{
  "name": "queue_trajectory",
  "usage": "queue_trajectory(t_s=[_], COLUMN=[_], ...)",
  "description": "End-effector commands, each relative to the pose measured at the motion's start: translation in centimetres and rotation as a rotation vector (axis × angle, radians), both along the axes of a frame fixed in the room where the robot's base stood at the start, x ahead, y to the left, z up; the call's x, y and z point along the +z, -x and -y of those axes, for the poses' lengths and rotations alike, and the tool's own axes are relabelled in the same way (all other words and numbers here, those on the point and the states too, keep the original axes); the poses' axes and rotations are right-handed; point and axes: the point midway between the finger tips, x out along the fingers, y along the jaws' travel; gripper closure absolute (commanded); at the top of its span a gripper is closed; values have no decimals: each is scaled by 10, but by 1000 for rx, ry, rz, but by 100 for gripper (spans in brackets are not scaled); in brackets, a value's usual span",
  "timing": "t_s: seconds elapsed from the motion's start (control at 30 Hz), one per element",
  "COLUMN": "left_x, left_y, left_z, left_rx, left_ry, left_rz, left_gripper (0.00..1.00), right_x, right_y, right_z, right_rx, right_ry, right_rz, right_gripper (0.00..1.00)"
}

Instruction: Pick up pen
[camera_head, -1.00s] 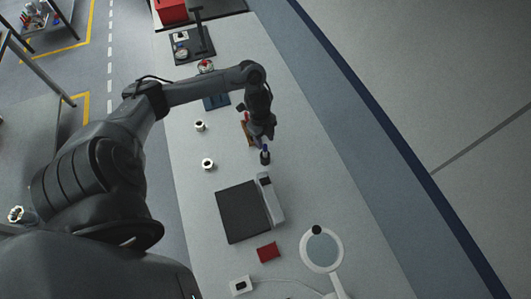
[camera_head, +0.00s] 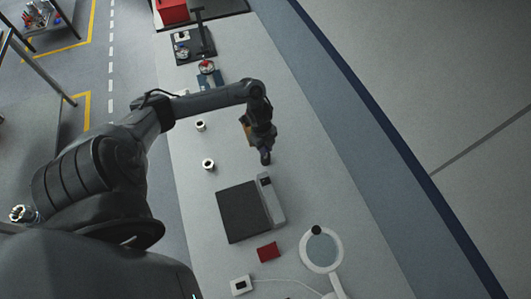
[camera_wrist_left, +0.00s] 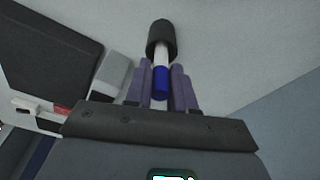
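The pen (camera_wrist_left: 161,80) shows in the left wrist view, with a thick black end, a white section and a blue band. My left gripper (camera_wrist_left: 161,72) has its two purple fingers close against both sides of the pen at the blue band, shut on it. In the head view the left gripper (camera_head: 265,148) hangs over the pale bench, above the scale-like device, with the pen's dark end (camera_head: 265,157) at its tip. I cannot tell whether the pen touches the bench. My right gripper is not in view.
A black-topped device (camera_head: 243,212) lies just below the gripper. A red block (camera_head: 268,252), a magnifier lamp (camera_head: 321,249) and a white box (camera_head: 240,286) are nearer. The bench to the right is clear.

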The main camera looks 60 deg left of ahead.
Motion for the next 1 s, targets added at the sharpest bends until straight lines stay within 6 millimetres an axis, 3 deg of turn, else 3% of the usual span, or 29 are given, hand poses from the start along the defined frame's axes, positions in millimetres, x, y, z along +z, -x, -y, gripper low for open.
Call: queue_trajectory(t_s=[0.03, 0.13, 0.57, 1.0], left_x=[0, 0, 7, 78], left_y=[0, 0, -1, -1], left_z=[0, 0, 0, -1], left_rx=[0, 0, -1, -4], left_ry=[0, 0, -1, -3], left_rz=[0, 0, 3, 3], left_gripper=[85, 100, 100, 100], right_x=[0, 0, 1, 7], right_y=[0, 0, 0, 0], right_z=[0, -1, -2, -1], right_rx=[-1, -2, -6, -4], right_ry=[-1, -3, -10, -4], right_rz=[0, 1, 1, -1], right_gripper=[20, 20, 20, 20])
